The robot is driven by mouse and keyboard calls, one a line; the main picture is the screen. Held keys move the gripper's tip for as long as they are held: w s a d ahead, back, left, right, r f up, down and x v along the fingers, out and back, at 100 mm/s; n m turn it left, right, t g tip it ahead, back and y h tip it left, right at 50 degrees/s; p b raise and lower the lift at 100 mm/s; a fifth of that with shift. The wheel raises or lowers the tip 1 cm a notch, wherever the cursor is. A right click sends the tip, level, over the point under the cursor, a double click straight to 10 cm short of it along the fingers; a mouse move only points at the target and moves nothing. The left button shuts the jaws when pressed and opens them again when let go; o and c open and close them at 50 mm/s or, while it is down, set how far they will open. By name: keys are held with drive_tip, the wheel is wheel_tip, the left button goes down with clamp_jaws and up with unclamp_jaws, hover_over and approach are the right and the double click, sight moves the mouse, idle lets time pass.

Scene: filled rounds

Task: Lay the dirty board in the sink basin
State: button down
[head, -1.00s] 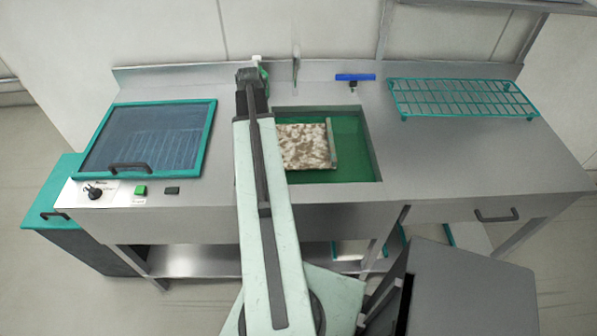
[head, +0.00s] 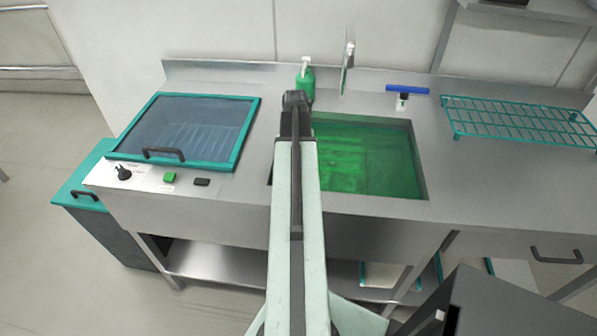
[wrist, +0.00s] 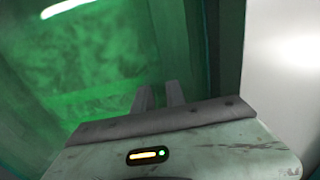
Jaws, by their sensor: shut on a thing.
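The sink basin (head: 408,170) is set in the counter, green inside, partly hidden by my arm. A faint mottled patch, apparently the dirty board (head: 343,162), shows through the green in the basin; its edges are unclear. Mottled green, apparently the board, also fills the left of the wrist view (wrist: 95,65). My gripper (wrist: 159,92) points into the basin in the wrist view, its two fingers close together and shut on the board, though the contact is hard to see. In the head view the gripper is hidden behind my arm.
A green soap bottle (head: 305,82) and a tap (head: 347,65) stand behind the basin. A green wire rack (head: 520,123) is at right, a teal-framed lid (head: 185,130) at left.

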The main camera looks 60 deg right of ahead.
wheel_tip(320, 180, down, 4)
drive_tip(key=b, duration=0.3)
drive_tip(key=shift+r, duration=0.4)
drive_tip(key=shift+f, duration=0.15)
drive_tip(key=c, duration=1.4)
unclamp_jaws()
drive_tip(key=shift+o, duration=0.2)
wheel_tip(320, 180, up, 12)
drive_tip(key=p, duration=1.2)
drive_tip(key=shift+r+p, duration=0.25)
drive_tip(key=shift+p, duration=0.1)
drive_tip(key=shift+f, duration=0.15)
